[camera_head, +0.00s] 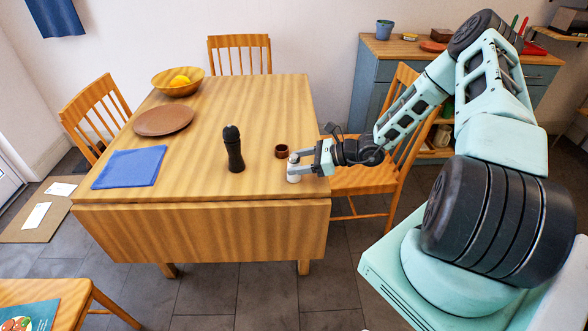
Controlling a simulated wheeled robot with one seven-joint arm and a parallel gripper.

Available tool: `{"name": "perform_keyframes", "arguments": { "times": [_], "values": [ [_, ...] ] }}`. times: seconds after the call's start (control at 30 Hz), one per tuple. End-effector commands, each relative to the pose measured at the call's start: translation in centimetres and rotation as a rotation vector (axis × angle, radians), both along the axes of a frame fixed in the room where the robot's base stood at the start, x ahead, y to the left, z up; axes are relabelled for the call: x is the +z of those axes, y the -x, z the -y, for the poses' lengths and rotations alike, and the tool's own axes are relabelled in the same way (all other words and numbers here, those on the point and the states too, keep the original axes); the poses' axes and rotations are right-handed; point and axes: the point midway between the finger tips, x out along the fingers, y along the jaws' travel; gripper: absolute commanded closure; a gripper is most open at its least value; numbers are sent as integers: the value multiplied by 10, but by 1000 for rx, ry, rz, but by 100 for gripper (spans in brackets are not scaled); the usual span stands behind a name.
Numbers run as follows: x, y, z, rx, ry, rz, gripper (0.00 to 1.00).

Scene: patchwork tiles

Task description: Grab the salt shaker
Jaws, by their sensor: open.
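A small white shaker (293,177), which looks like the salt shaker, stands on the wooden table near its front right edge. My gripper (297,164) reaches in from the right, with its fingers at the upper part of the white shaker. The jaws are open and appear to be around or just beside it; I cannot tell which, nor whether they touch it. The shaker's top is partly hidden by the fingers. A tall black pepper mill (234,150) stands upright to the left of my gripper.
A small brown cup (281,151) stands just behind my gripper. A blue cloth (130,167), a brown plate (163,120) and a wooden bowl (165,87) with yellow fruit lie further left. A wooden chair (372,178) stands under my arm. The table's middle is clear.

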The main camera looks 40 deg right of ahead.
Motion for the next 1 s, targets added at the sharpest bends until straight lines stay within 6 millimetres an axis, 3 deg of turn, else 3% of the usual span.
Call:
{"name": "perform_keyframes", "arguments": {
  "times": [0.2, 0.5, 0.7, 1.0],
  "values": [
    [-8, -20, -20, 1, -1, 0, 40],
    [-11, -23, -23, 0, 0, 0, 40],
    [-11, -23, -23, 0, 0, 0, 90],
    [-9, -23, -23, 0, 1, 1, 90]
  ]
}}
